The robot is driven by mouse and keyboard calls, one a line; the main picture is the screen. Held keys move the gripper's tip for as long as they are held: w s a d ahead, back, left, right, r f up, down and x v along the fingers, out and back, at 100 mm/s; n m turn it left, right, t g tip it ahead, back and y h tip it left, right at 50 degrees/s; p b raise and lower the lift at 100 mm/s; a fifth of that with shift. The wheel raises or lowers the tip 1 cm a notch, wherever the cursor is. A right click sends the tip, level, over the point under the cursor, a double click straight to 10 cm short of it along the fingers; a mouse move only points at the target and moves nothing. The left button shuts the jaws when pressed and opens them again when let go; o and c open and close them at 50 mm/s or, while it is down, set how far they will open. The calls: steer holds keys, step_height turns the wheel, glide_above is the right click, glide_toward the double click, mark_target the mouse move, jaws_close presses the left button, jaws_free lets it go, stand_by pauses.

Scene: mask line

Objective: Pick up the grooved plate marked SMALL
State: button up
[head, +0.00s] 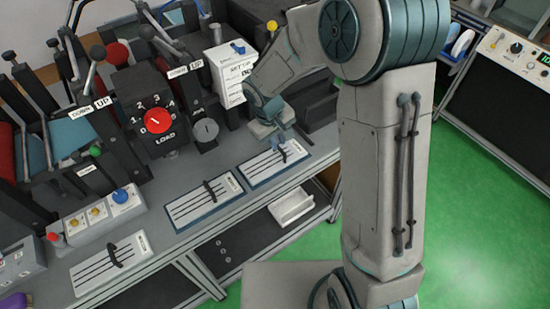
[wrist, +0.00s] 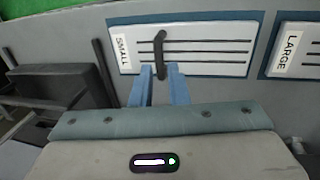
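The grooved plate marked SMALL (wrist: 205,48) is white with dark grooves and a black handle (wrist: 160,52) across it. It lies on a blue-bordered spot on the grey bench, and also shows in the head view (head: 262,170), partly covered by my gripper. My gripper (wrist: 163,72) is open, its two blue fingers apart at the near edge of the plate. The handle's lower end shows between the fingertips; I cannot tell whether they touch it. In the head view my gripper (head: 279,147) is over this plate's far right part.
A plate marked LARGE (wrist: 302,52) lies to the right in the wrist view. In the head view two more grooved plates (head: 190,208) (head: 90,272) lie leftward along the bench. Levers and a red dial (head: 158,119) stand behind. A white tray (head: 292,207) sits on the shelf below.

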mark_target(279, 147)
steer(key=shift+w+d+f+p, duration=0.1)
steer(key=shift+w+f+p, duration=0.15)
steer(key=shift+f, duration=0.6)
steer(key=shift+w+d+f+p, duration=0.1)
steer(key=shift+f+p, duration=0.1)
steer(key=shift+f, duration=0.65)
steer(key=shift+w+d+f+p, duration=0.1)
steer(key=shift+w+f+p, duration=0.15)
steer(key=shift+f, duration=0.6)
steer(key=shift+s, duration=0.1)
jaws_close()
steer(key=shift+r, duration=0.1)
